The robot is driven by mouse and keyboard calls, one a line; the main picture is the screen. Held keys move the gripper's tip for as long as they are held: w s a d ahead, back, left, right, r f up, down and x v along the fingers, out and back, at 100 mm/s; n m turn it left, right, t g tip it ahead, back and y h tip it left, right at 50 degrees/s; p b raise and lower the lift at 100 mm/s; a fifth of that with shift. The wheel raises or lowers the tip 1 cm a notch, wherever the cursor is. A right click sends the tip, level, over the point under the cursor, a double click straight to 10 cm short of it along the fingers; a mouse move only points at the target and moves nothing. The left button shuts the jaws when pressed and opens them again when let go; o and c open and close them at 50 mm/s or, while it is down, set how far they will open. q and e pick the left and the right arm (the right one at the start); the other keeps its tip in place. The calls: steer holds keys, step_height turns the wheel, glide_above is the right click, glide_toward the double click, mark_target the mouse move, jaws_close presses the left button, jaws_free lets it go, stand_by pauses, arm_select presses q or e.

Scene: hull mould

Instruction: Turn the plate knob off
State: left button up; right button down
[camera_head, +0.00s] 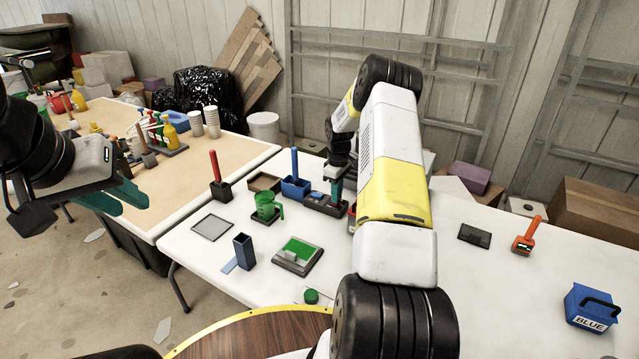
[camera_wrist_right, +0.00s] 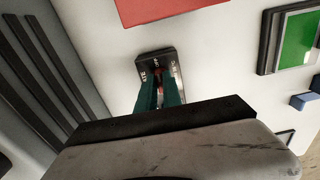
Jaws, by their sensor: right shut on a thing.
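The plate knob (camera_wrist_right: 161,72) shows in the right wrist view as a small red piece on a dark panel (camera_wrist_right: 146,66) with white markings, too small to read. My right gripper (camera_wrist_right: 160,90) has its teal fingers closed on the knob, one on either side. In the head view my right gripper (camera_head: 337,190) points down at the back of the white table, and my own arm hides much of that area. My left gripper (camera_head: 132,208) hangs at the left, empty, with its teal fingers apart.
A red surface (camera_wrist_right: 165,8) lies beyond the panel. On the white table (camera_head: 480,290) stand a green jug (camera_head: 266,207), a green-topped block (camera_head: 298,251), a blue upright holder (camera_head: 244,251) and a blue box (camera_head: 590,308) marked BLUE. The table's right middle is mostly clear.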

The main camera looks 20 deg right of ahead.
stand_by(0.4)
steer(key=c, duration=1.5)
jaws_free()
step_height(320, 180, up, 8)
steer(key=shift+f, duration=0.1)
